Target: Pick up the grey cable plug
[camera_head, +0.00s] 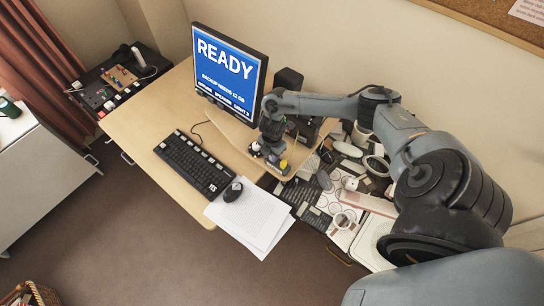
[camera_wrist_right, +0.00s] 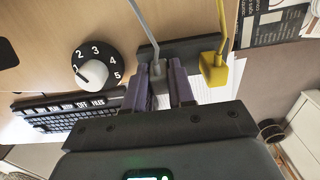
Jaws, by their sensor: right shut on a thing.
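In the right wrist view, the grey cable plug (camera_wrist_right: 157,70) sits between the two purple-grey fingers of my right gripper (camera_wrist_right: 160,76), which is shut on it. Its grey cable (camera_wrist_right: 140,22) runs up and to the left. The plug is at a dark power strip (camera_wrist_right: 188,50); I cannot tell whether it is still seated there. In the head view, my right gripper (camera_head: 270,152) is at the desk's right side, below the monitor. My left gripper is out of view.
A numbered dial (camera_wrist_right: 95,66) is left of the gripper in the wrist view. The monitor (camera_head: 228,68) reads READY. A keyboard (camera_head: 193,163), mouse (camera_head: 233,190) and papers (camera_head: 248,222) lie on the desk. Many items crowd the surface to the right.

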